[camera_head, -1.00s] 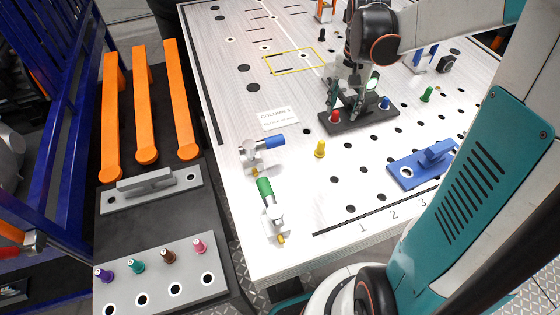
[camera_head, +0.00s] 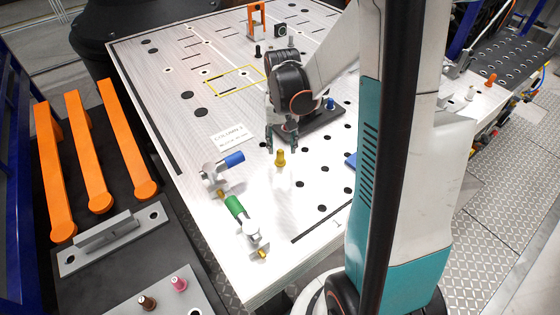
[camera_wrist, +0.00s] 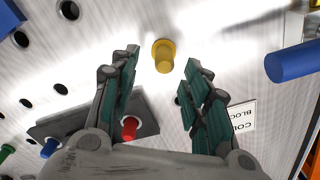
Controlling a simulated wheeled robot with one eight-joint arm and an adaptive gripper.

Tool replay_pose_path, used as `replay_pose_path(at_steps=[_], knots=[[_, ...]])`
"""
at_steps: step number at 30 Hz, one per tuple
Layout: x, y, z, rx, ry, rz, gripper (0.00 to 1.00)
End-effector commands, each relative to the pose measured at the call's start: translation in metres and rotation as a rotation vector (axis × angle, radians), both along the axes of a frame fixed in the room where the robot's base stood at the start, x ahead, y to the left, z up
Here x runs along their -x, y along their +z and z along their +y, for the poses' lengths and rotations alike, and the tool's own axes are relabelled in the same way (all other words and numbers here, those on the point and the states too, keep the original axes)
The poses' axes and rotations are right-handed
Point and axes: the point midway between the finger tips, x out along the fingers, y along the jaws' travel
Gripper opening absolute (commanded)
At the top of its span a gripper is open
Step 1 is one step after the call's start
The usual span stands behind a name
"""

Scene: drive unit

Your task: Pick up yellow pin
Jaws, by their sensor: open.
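The yellow pin (camera_head: 280,158) stands upright on the white perforated table (camera_head: 180,100), right of the blue-handled clamp. In the wrist view the yellow pin (camera_wrist: 164,56) lies just beyond the fingertips, roughly centred between them. My gripper (camera_head: 283,142) is open and empty, close behind the pin in the head view. Its teal-padded fingers (camera_wrist: 160,75) are spread on both sides in the wrist view, and neither touches the pin.
A dark block (camera_head: 322,124) holds a blue pin; its red pin (camera_wrist: 130,127) shows in the wrist view. A blue-handled clamp (camera_head: 222,168) and green-handled clamp (camera_head: 243,222) stand left and in front. Orange handles (camera_head: 88,150) lie on the side bench. Open table surrounds the pin.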

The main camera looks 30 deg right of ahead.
Motion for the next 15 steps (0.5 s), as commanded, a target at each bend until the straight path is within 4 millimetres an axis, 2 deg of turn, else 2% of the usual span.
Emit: replay_pose_path(at_steps=[7, 11, 15], knots=[[0.0, -0.036, 0.006, 0.0, -0.001, 0.0, 0.43], [0.0, -0.046, 0.006, 0.0, -0.001, 0.0, 0.43], [0.0, -0.047, 0.006, 0.0, -0.001, 0.0, 0.43]])
